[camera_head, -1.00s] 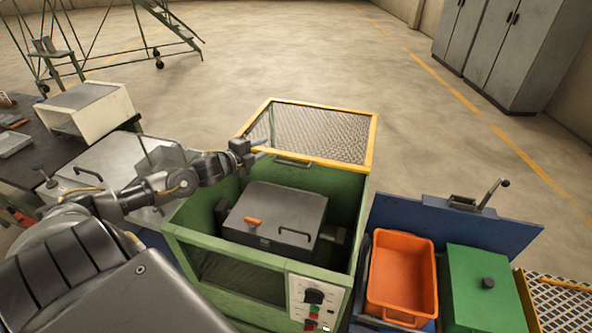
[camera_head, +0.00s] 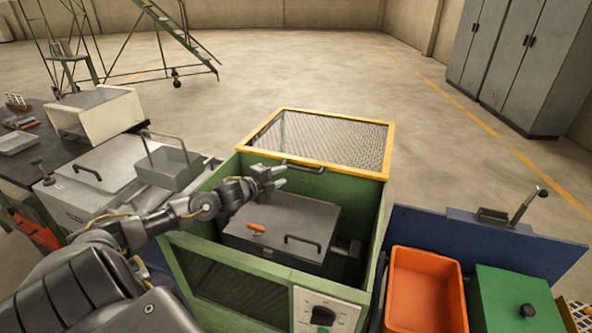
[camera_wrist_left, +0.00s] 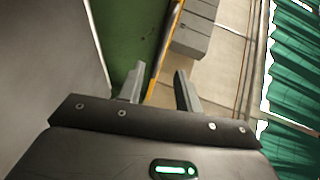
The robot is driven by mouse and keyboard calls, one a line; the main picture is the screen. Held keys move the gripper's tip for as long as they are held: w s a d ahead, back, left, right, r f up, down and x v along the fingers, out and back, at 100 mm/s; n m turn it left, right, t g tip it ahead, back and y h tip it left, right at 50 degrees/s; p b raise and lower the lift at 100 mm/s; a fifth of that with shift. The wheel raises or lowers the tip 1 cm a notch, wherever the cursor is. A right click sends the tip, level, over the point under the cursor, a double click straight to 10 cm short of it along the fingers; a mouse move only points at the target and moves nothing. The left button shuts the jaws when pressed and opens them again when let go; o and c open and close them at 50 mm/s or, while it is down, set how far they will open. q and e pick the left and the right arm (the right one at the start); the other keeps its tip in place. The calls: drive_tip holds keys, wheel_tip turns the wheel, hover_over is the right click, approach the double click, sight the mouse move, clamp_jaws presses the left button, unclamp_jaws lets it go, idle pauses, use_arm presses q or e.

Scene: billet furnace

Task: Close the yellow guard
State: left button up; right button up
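The yellow guard (camera_head: 345,140) is a mesh panel in a yellow frame, standing open at the far side of the green machine (camera_head: 365,205). A dark bar handle (camera_head: 304,167) sits at its near edge. My left gripper (camera_head: 283,176) is open and empty, just left of and below that handle, above the grey box (camera_head: 285,222) inside the machine. In the left wrist view, the open fingers (camera_wrist_left: 160,72) are apart, with a yellow edge (camera_wrist_left: 165,55) beyond them. I cannot tell whether they touch anything. My right gripper is not in view.
A grey open tray (camera_head: 168,170) on a metal case stands left of the machine. An orange bin (camera_head: 425,290) and a green box (camera_head: 512,300) stand to the right, before a blue panel with a lever (camera_head: 528,205).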

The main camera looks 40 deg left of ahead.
sight(298, 169)
use_arm(q)
drive_tip(key=w, duration=0.3)
drive_tip(key=w+f, duration=0.1)
drive_tip(key=w, duration=0.2)
drive_tip(key=w+p, duration=0.1)
drive_tip(key=w, duration=0.2)
drive_tip(key=shift+d+f, duration=0.3)
drive_tip(key=shift+f, duration=0.1)
clamp_jaws()
